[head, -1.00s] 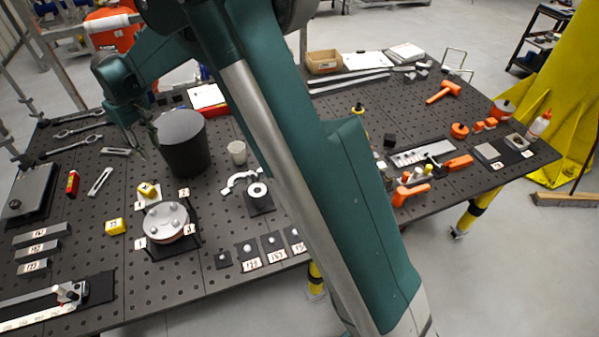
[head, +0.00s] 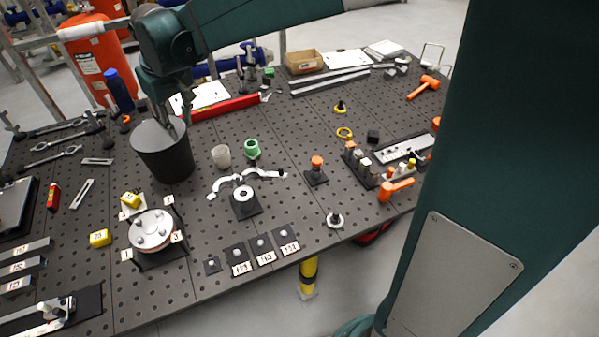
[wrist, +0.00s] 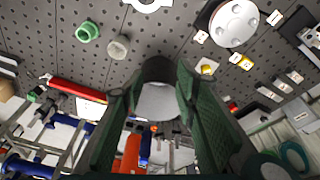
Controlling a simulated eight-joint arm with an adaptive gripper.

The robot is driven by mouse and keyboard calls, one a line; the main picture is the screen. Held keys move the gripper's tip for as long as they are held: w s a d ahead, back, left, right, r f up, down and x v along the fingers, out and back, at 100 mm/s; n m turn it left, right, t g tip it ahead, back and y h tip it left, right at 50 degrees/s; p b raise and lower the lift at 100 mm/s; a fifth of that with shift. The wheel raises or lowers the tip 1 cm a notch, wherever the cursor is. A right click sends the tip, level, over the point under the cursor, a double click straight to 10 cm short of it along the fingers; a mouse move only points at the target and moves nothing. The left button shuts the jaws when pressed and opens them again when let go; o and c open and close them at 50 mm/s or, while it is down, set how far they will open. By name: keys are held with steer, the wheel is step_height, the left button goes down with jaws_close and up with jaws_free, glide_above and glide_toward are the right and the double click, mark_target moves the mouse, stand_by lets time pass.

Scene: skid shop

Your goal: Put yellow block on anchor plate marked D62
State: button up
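Two yellow blocks show in the head view: one (head: 130,200) just behind a round grey flange (head: 151,229), the other (head: 100,238) to its left on the table. Both also show in the wrist view, at upper right (wrist: 207,68) (wrist: 245,63). Small dark plates with pale number tags (head: 263,250) lie in a row near the front edge. I cannot read D62 on any tag. My gripper (head: 171,122) points down over a dark bucket-like cylinder (head: 163,160). In the wrist view its fingers (wrist: 158,112) are spread, with the cylinder seen between them and nothing held.
A grey cup (head: 221,156), a green ring-shaped part (head: 252,148) and a pale curved clamp (head: 245,174) stand right of the cylinder. Tagged grey bars (head: 24,266) lie at left. Orange-handled parts (head: 396,188) crowd the right. The perforated table (head: 300,110) has bare patches between.

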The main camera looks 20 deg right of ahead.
steer(key=s+d+r+m+t, duration=0.2)
steer(key=s+d+r+m, duration=0.15)
steer(key=s+d, duration=1.2)
steer(key=s+d+f+m+t, duration=0.1)
steer(key=s+d+f, duration=0.1)
steer(key=s+d, duration=0.2)
steer(key=s+d+f+t+h, duration=0.1)
steer(key=s+d+f, duration=0.2)
steer(key=s, duration=0.8)
steer(key=shift+d+m, duration=0.35)
steer(key=shift+d, duration=0.1)
steer(key=shift+f, duration=0.2)
